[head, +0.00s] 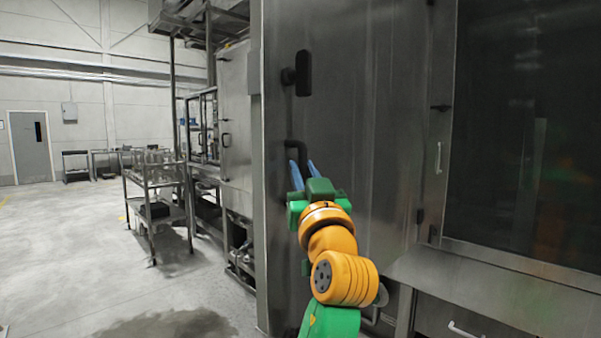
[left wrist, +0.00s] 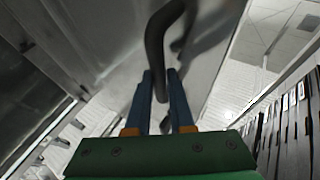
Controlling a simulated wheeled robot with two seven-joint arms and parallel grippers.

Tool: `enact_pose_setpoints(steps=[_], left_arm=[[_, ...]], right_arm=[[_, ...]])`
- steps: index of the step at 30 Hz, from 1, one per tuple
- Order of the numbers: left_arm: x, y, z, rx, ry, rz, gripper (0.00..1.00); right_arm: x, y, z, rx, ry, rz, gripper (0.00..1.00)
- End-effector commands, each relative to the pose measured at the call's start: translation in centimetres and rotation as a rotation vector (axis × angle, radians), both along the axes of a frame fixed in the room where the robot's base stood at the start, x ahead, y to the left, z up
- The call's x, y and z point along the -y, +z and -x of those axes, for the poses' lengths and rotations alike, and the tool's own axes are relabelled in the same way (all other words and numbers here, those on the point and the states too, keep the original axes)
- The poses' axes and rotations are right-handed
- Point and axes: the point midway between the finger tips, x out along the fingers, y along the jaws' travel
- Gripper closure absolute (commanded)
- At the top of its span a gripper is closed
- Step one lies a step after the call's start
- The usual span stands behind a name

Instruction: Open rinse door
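The rinse door appears to be the tall steel panel (head: 345,120) in the middle of the head view, and it looks shut. A black bent handle (head: 296,146) is on its left part. My left gripper (head: 303,168) is at this handle, with one blue finger on each side of it. In the left wrist view, the dark handle bar (left wrist: 155,45) comes down between the two fingers (left wrist: 160,88) and about fills the gap near their tips. The handle's lower end is partly hidden by the gripper in the head view. My right gripper is not in view.
A black latch-like fitting (head: 303,73) sits above the handle. A large dark window (head: 525,130) in a steel frame is at right. A metal rack cart (head: 155,190) stands at left. The concrete floor (head: 75,240) at left is open, with a dark wet-looking patch.

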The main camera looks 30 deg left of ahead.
Motion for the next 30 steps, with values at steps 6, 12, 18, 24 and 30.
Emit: enact_pose_setpoints(steps=[6,12,18,24,30], left_arm=[[0.0,0.0,0.0,0.000,-0.001,0.000,0.50],[0.2,-0.3,0.1,0.000,-0.001,0.001,0.50],[2.6,-2.4,2.9,0.000,-0.005,0.002,0.50],[4.2,-3.0,4.9,-0.002,-0.004,-0.001,0.50],[4.3,-2.8,5.0,-0.002,-0.001,-0.001,0.50]], right_arm=[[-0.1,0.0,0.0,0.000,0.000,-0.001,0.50],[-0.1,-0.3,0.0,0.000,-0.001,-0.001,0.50],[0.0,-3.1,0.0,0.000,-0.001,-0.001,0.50],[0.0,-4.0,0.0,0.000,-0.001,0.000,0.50],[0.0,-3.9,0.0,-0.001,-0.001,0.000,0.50]])
